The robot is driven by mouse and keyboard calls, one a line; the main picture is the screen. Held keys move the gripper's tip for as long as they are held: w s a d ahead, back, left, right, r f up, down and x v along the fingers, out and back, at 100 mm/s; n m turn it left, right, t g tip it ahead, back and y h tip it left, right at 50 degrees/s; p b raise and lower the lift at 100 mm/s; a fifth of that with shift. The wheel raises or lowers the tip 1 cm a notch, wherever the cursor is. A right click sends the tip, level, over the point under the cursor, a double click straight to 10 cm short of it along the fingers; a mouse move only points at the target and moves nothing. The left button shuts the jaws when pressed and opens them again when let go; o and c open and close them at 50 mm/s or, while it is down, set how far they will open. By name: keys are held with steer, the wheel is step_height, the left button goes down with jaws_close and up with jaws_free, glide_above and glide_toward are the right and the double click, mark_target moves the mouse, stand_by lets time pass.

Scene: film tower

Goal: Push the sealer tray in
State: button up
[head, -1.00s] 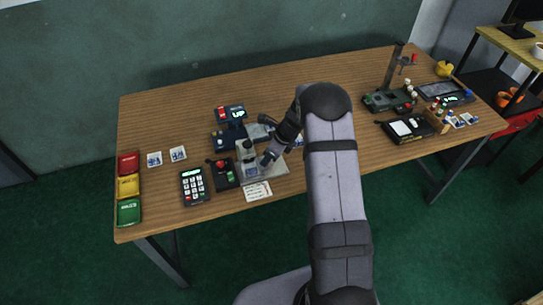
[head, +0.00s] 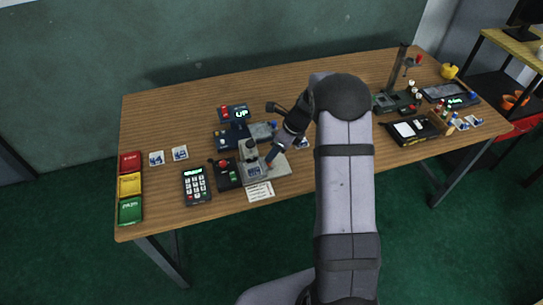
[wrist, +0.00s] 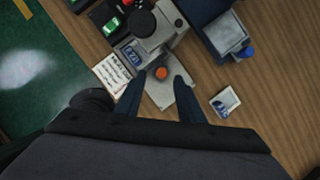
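The sealer (head: 250,152) is a grey press with a black knob on top, at the front middle of the table. It also shows in the wrist view (wrist: 160,25). Its tray area is a pale grey plate (wrist: 183,98) with an orange knob (wrist: 161,73); a small blue-and-white picture card (wrist: 132,56) lies beside the press body. My gripper (wrist: 160,79) is open, its two dark blue fingers apart on either side of the orange knob. Contact with the knob cannot be told. In the head view my gripper (head: 269,161) is at the sealer's right side.
A control box with a red knob (head: 226,172) and a keypad (head: 196,186) stand left of the sealer. A blue device (head: 262,131) and an "UP" display (head: 238,114) stand behind. A loose card (wrist: 225,102) lies right of the plate. A printed label (head: 260,192) lies in front.

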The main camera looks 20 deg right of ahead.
steer(key=shift+v, duration=1)
steer(key=s+f+n+g, duration=0.1)
steer(key=s+n, duration=0.2)
steer(key=n, duration=0.1)
steer(key=s+f+n+g, duration=0.1)
steer(key=s+f+n, duration=0.1)
steer(key=n, duration=0.3)
steer(key=s+f+n+g, duration=0.1)
steer(key=s+f+n, duration=0.1)
steer(key=s+n, duration=0.2)
steer(key=shift+s+a+n, duration=0.15)
steer(key=shift+s+n, duration=0.2)
steer(key=shift+n, duration=0.25)
steer(key=s+a+r+n+g+h, duration=0.1)
steer(key=s+r+n, duration=0.1)
steer(key=s+n, duration=0.35)
steer(key=s+a+r+n+g+h, duration=0.1)
steer(key=s+r+n, duration=0.1)
steer(key=s, duration=0.7)
steer(key=s+a+r+n+g+h, duration=0.1)
steer(key=s+r+n, duration=0.1)
steer(key=s+n, duration=0.35)
steer(key=a+r+t, duration=0.2)
steer(key=a+r, duration=0.1)
steer(key=r, duration=0.2)
steer(key=shift+w+a+t, duration=0.3)
steer(key=shift+w+t, duration=0.05)
steer(key=shift+t, duration=0.05)
